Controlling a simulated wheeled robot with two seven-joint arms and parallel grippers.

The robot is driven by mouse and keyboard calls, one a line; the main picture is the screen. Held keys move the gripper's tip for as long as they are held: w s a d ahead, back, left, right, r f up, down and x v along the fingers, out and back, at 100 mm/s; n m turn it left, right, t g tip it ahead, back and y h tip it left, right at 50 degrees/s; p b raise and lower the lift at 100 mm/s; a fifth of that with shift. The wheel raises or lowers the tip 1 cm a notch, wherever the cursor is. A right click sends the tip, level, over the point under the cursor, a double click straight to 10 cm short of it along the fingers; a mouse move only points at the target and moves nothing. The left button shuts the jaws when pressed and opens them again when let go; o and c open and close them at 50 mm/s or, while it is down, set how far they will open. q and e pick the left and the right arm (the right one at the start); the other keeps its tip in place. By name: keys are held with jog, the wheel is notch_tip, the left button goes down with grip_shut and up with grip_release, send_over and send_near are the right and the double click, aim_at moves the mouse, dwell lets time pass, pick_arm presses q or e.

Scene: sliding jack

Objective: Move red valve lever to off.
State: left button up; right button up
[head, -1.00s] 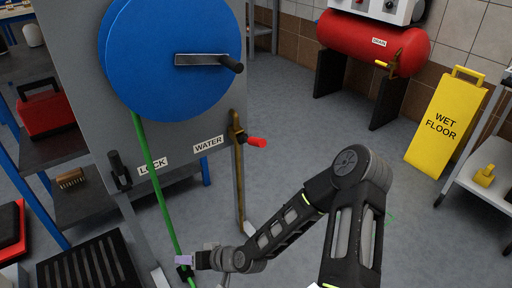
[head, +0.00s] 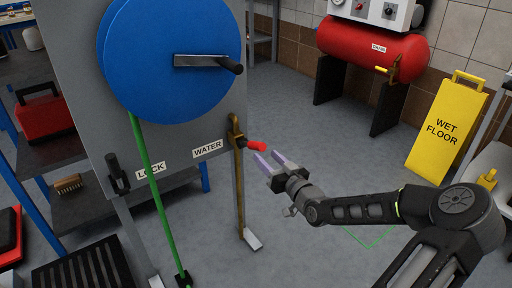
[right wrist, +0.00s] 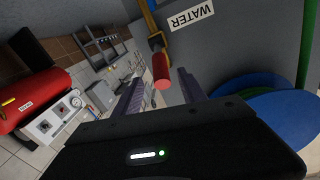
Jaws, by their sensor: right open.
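The red valve lever (head: 257,147) sticks out to the right from a brass valve (head: 236,130) beside the WATER label (head: 208,149) on the grey panel. In the right wrist view the red lever (right wrist: 161,70) points toward the camera, ahead of and between the finger lines. My right gripper (head: 270,160) is open, its two pale purple fingers just right of and below the lever's tip in the head view. In the right wrist view the open fingers of my right gripper (right wrist: 161,88) flank the lever's end; contact cannot be told. My left gripper is not in view.
A blue reel (head: 170,60) with a crank handle and green hose (head: 157,200) is on the panel. A black LOCK lever (head: 117,172) is at left. A red tank (head: 370,45) and yellow wet floor sign (head: 447,125) stand at right. Floor between is clear.

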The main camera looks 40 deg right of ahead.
aim_at(256, 146)
jog(key=w, duration=0.2)
jog(key=w+b, duration=0.1)
jog(key=w, duration=0.1)
jog(key=w+b, duration=0.1)
jog(key=w, duration=0.1)
jog(key=shift+w+d+f, duration=0.1)
jog(key=shift+w+d, duration=0.2)
jog(key=shift+w, duration=0.05)
jog(key=shift+w+d, duration=0.1)
jog(key=shift+w, duration=0.35)
grip_shut()
dwell(0.8)
